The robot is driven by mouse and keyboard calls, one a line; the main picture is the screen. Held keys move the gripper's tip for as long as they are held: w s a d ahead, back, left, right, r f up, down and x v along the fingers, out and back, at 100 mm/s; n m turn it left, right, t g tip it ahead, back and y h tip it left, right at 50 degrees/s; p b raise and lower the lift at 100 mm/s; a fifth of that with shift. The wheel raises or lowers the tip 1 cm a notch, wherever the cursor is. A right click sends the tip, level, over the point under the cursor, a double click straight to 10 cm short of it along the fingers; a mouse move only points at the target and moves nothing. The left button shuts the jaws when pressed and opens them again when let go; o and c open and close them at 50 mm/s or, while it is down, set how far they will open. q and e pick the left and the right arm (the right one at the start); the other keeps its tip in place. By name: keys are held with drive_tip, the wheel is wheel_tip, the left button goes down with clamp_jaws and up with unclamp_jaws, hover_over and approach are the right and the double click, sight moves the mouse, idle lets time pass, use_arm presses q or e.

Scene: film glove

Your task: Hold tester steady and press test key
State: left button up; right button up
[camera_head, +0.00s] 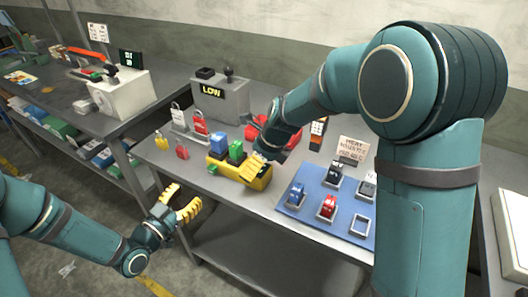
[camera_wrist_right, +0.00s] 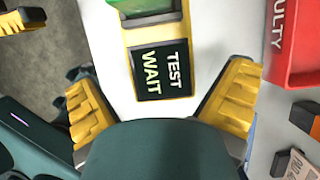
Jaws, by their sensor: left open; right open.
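In the right wrist view the tester's dark display (camera_wrist_right: 161,72) reads TEST WAIT. My right gripper (camera_head: 258,160) is open over the tester's right part, its fingers apart on either side of the display in the wrist view; contact cannot be told. My left gripper (camera_head: 176,205) is open and empty, in front of the bench edge, apart from the tester.
A grey box reading LOW (camera_head: 220,97) stands behind. A red bin (camera_head: 288,136) is close behind my right gripper. A blue mat (camera_head: 325,225) with several small devices lies to the right.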

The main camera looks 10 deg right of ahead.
drive_tip(key=shift+x, duration=2.3)
drive_tip(key=c, duration=1.2)
use_arm(q)
clamp_jaws()
use_arm(e)
drive_tip(key=shift+s+f, duration=0.1)
